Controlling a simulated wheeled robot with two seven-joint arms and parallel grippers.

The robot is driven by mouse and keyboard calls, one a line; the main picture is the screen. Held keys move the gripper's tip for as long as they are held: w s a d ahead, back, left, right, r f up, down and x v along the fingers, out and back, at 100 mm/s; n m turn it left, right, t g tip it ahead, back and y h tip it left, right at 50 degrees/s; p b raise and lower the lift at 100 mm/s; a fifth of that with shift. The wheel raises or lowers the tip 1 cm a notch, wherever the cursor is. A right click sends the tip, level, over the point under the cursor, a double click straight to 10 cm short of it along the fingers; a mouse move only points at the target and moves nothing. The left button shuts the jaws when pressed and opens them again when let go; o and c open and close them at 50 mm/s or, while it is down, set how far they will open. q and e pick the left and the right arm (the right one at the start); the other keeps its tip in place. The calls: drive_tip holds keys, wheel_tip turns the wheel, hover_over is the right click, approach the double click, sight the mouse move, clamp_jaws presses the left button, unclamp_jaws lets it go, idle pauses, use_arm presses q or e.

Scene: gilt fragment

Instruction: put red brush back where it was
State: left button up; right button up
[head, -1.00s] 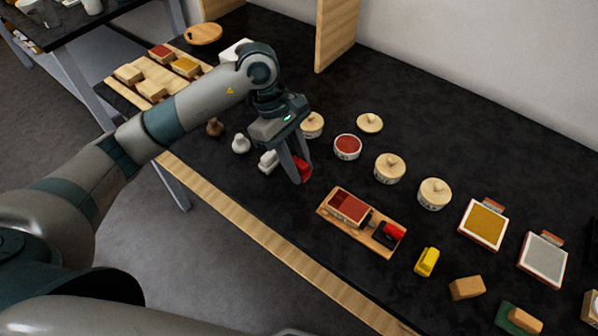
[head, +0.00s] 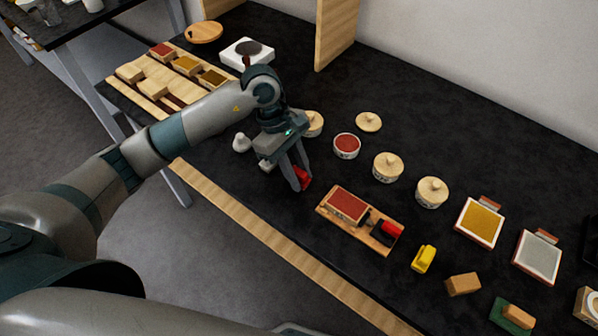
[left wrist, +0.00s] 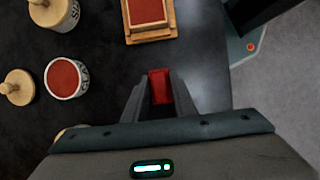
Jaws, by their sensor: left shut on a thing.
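My left gripper (head: 297,181) is shut on the red brush (head: 303,176) and holds it over the black table, left of the wooden tray. In the left wrist view the red brush (left wrist: 160,88) sits between the fingers, its lower part hidden by them. The wooden tray (head: 362,236) carries a red pad (head: 347,204) at its left end and a red and black piece (head: 387,231) at its right end. My right gripper is not in view.
An open round pot with red filling (head: 346,146) and lidded pots (head: 388,167) stand behind the tray. A white knobbed piece (head: 241,143) and a white block (head: 265,165) are left of the gripper. A yellow piece (head: 423,259) lies right of the tray.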

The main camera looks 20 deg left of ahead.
sight(297, 170)
use_arm(q)
drive_tip(key=shift+f, duration=0.1)
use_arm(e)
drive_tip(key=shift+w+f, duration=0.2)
use_arm(q)
drive_tip(key=o, duration=1)
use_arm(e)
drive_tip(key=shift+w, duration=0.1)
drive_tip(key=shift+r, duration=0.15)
use_arm(q)
drive_tip(key=shift+r, duration=0.25)
drive_tip(key=b+v, duration=0.1)
drive_tip(key=v, duration=0.2)
drive_tip(key=shift+f+b, duration=0.1)
drive_tip(key=shift+b, duration=0.2)
drive_tip(key=shift+b+v, duration=1.4)
drive_tip(key=shift+v, duration=3.1)
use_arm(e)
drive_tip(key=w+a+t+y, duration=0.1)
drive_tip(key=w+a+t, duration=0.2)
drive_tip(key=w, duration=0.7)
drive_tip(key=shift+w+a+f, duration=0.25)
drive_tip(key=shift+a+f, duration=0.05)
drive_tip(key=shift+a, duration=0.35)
